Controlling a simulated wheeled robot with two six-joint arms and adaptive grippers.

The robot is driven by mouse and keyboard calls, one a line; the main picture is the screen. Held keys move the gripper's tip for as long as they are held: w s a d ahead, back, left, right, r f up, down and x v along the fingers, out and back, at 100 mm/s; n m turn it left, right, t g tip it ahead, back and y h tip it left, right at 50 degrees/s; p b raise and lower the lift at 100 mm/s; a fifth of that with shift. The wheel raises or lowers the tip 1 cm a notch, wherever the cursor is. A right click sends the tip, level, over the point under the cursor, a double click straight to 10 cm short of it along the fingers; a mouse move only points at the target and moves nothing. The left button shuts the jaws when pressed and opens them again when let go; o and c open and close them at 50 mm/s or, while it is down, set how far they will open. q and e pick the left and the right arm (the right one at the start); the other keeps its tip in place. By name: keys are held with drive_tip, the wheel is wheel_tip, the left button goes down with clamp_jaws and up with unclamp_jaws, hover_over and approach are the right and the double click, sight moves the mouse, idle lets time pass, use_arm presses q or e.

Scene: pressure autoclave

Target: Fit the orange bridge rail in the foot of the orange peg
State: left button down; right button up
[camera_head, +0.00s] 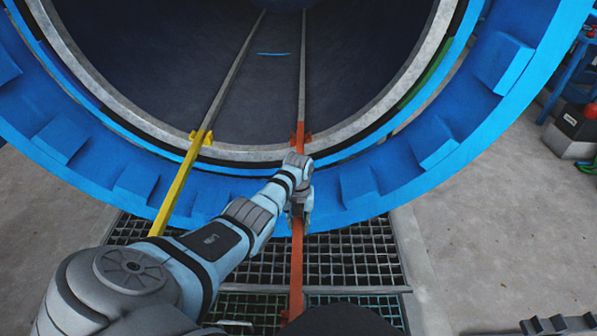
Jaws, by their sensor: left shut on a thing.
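The orange bridge rail (297,262) runs from the autoclave's lip down over the floor grating. My left gripper (300,208) is shut on it, a little below the lip and in front of the blue ring. The rail's far end, with small orange side lugs (306,137), lies in line with the right inner rail (302,75). I cannot tell whether it is seated there. A small orange piece (284,316) shows beside the rail's near end, partly hidden by my body. I cannot make out which part is the peg or its foot. My right gripper is out of view.
A yellow rail (177,192) bridges from the left inner rail (238,65) to the floor. The blue toothed ring (370,185) surrounds the dark chamber mouth. Grating (350,248) covers the pit below. Bare concrete (490,220) lies right, with equipment (577,130) at the far right.

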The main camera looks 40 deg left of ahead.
use_arm(q)
drive_tip(key=shift+r+p, duration=0.35)
drive_tip(key=shift+r, duration=0.25)
drive_tip(key=shift+f, duration=0.1)
drive_tip(key=shift+w+f+b, duration=0.1)
drive_tip(key=shift+f+b, duration=0.15)
drive_tip(key=shift+b, duration=0.35)
drive_tip(key=shift+r+p, duration=0.1)
drive_tip(key=shift+p, duration=0.35)
idle(1.1)
drive_tip(key=shift+f+b, duration=1.2)
drive_tip(key=shift+f, duration=0.05)
idle(0.3)
drive_tip(key=shift+r, duration=0.1)
idle(0.3)
